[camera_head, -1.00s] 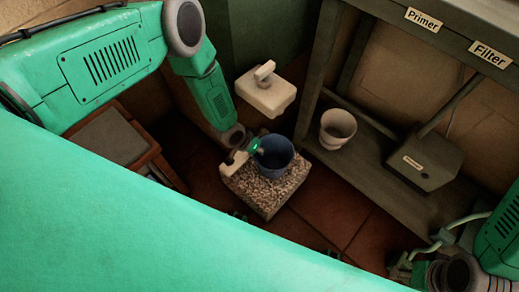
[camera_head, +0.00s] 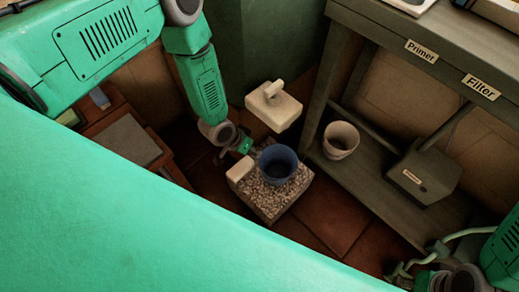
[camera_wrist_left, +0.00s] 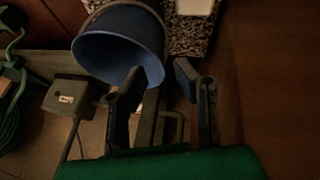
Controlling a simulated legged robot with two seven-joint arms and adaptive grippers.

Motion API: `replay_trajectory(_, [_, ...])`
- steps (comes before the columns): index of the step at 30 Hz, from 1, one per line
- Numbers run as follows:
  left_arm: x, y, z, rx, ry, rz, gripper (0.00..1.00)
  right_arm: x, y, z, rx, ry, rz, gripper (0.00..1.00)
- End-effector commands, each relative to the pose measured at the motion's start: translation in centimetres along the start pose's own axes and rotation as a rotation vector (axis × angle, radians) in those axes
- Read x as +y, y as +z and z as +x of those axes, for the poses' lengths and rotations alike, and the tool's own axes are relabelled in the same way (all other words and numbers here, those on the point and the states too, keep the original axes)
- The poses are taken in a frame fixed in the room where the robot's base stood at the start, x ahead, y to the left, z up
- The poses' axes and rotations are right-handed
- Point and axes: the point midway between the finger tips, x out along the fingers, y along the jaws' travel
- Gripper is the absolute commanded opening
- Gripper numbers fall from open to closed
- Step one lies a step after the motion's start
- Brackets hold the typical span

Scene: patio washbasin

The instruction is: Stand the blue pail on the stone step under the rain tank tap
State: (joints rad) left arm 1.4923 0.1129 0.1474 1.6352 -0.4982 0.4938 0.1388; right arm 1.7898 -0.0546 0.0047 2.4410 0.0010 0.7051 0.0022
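The blue pail (camera_head: 278,168) stands upright on the speckled stone step (camera_head: 268,203). In the left wrist view, the pail (camera_wrist_left: 105,52) shows its open mouth just beyond my fingers. A cream tap-like block (camera_head: 274,108) with a handle is in front of the dark green tank (camera_head: 262,45), just behind the pail in the head view.
A small cream block (camera_head: 239,170) sits at the step's left corner. A white pot (camera_head: 340,140) and a grey labelled box (camera_head: 424,172) stand on the lower shelf of the bench (camera_head: 440,48) at right. A wooden stand (camera_head: 125,140) is at left. Tiled floor (camera_head: 335,215) is clear.

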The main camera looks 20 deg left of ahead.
Motion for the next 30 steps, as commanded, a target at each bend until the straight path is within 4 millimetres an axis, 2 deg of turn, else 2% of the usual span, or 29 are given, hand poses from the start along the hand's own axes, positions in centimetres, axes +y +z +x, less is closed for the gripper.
replay_trajectory(1, [0.0,-0.1,-0.9,-0.001,-0.001,-0.001,0.26,0.0,0.0,-0.5,0.000,0.000,0.000,0.40])
replay_trajectory(4, [0.0,0.0,-1.6,-0.001,-0.001,-0.001,0.26,0.0,0.0,-0.7,0.000,0.000,0.000,0.40])
replay_trajectory(13, [0.1,0.2,-2.0,-0.003,-0.001,-0.002,0.26,0.0,0.0,-0.7,0.000,0.000,0.000,0.40])
replay_trajectory(17, [1.2,2.2,-3.6,-0.043,-0.009,-0.021,0.26,0.0,0.0,-0.7,-0.001,0.000,0.000,0.40])
replay_trajectory(20, [2.4,5.6,-7.1,-0.111,-0.043,-0.054,0.26,0.0,0.0,-0.7,-0.001,0.000,0.000,0.40])
replay_trajectory(24, [3.0,10.7,-13.5,-0.213,-0.139,-0.098,0.26,0.0,0.0,-0.8,0.000,0.000,0.000,0.40])
replay_trajectory(27, [2.7,13.4,-17.8,-0.270,-0.213,-0.117,0.26,0.0,0.0,-0.8,0.000,0.000,0.000,0.40])
replay_trajectory(30, [2.4,15.1,-20.7,-0.306,-0.267,-0.128,0.26,0.0,0.0,-0.8,0.000,0.000,0.000,0.40])
